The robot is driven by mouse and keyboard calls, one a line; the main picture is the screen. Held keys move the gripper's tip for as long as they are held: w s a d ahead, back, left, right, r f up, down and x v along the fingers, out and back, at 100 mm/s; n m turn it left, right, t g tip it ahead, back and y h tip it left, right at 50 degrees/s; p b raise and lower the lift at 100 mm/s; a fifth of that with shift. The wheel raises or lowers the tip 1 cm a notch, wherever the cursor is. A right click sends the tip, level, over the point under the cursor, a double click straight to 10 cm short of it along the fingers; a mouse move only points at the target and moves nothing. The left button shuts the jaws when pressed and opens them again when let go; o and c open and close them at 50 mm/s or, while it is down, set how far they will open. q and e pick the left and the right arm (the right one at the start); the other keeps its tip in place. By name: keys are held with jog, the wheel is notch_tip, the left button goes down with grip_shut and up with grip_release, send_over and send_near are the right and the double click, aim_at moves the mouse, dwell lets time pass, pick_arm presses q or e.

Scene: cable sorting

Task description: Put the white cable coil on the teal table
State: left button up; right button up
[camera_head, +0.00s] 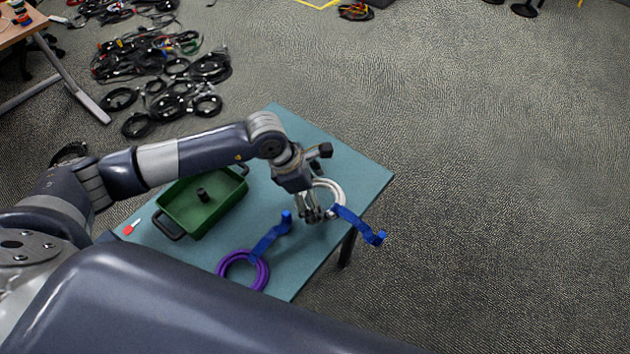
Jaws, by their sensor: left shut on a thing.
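The white cable coil (337,190) is at the right part of the teal table (345,160), with a blue strap (358,225) on it that reaches past the table's right edge. My left gripper (318,214) is shut on the white coil at its left side. The fingers hide part of the coil. I cannot tell whether the coil touches the table top or is held just above it. My right gripper is not in view.
A green tray (178,214) with a small dark object inside stands on the table's left part. A purple cable coil (222,266) with a blue strap lies at the front. A small red-and-white item (132,227) lies at the left edge. Many black cables cover the floor behind.

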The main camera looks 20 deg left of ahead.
aim_at(316, 186)
pick_arm(q)
jog(key=w, duration=0.1)
jog(key=w+a, duration=0.1)
jog(key=w, duration=0.2)
jog(key=shift+w+a+f+p, duration=0.1)
jog(key=shift+w+a+p, duration=0.1)
jog(key=shift+a+p, duration=0.1)
notch_tip(316, 186, down, 2)
jog(key=shift+f+p, duration=0.25)
jog(key=shift+p, duration=0.15)
jog(key=shift+f, duration=0.55)
jog(key=o, duration=1.3)
jog(key=shift+b+v, duration=0.65)
jog(key=shift+v, duration=5.35)
jog(key=shift+d, duration=0.1)
